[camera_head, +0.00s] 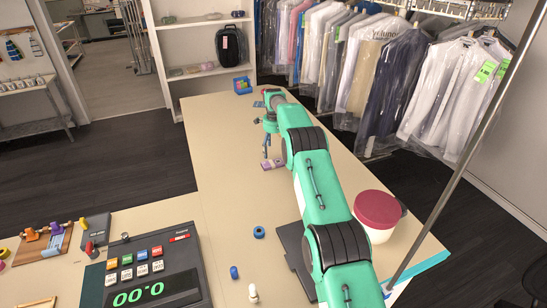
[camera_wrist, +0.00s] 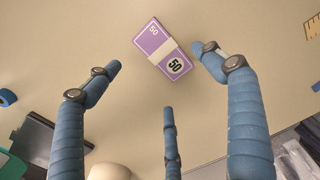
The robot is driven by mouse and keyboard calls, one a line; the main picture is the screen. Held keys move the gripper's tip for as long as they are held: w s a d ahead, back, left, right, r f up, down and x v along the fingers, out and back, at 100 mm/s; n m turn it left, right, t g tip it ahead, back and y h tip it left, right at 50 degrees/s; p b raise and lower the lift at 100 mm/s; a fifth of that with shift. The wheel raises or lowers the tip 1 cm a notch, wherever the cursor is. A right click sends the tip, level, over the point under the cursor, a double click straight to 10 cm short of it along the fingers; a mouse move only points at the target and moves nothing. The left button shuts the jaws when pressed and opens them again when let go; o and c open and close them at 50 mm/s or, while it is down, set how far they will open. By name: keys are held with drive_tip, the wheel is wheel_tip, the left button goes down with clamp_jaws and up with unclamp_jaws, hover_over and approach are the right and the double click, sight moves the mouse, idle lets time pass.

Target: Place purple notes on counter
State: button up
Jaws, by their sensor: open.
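The purple notes (camera_wrist: 160,47) are a bundle with a pale band and the number 50 on it. They lie flat on the beige counter (camera_wrist: 60,35). In the head view the notes (camera_head: 271,164) lie on the counter (camera_head: 222,130) just below my fingers. My gripper (camera_wrist: 160,85) is open, with its blue fingers spread on either side of the bundle and a third finger below it in the picture. No finger clearly touches the notes. In the head view my gripper (camera_head: 268,145) hangs over the counter beside the notes.
A blue tape roll (camera_head: 259,232), a blue cap-like item (camera_head: 234,272) and a small white bottle (camera_head: 253,293) stand near the register (camera_head: 155,270). A red-lidded tub (camera_head: 377,212) stands right of my arm. A blue box (camera_head: 242,85) sits at the far end. Bagged garments (camera_head: 385,80) hang behind.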

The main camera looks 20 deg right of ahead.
drive_tip(key=shift+r, duration=1.75)
drive_tip(key=shift+r, duration=0.1)
drive_tip(key=s+a+r+n, duration=0.3)
drive_tip(key=s+a+r, duration=0.1)
drive_tip(key=s+r, duration=0.45)
drive_tip(key=s+a+r+n, duration=0.2)
drive_tip(key=s+a+r, duration=0.3)
drive_tip(key=s+r, duration=0.4)
drive_tip(key=s+a+r+n+t, duration=0.2)
drive_tip(key=s+a+r+n, duration=0.2)
drive_tip(key=s, duration=1.4)
drive_tip(key=s+a+r+n+t, duration=0.1)
drive_tip(key=s+a+r+n, duration=0.2)
drive_tip(key=s, duration=1.5)
drive_tip(key=s+a+r+n+t, duration=0.2)
drive_tip(key=s+a+r+n, duration=0.2)
drive_tip(key=s, duration=1.4)
wheel_tip(320, 180, up, 3)
drive_tip(key=shift+s+a+f+n+t, duration=0.15)
drive_tip(key=shift+a+n+t, duration=0.15)
drive_tip(key=shift+n, duration=0.7)
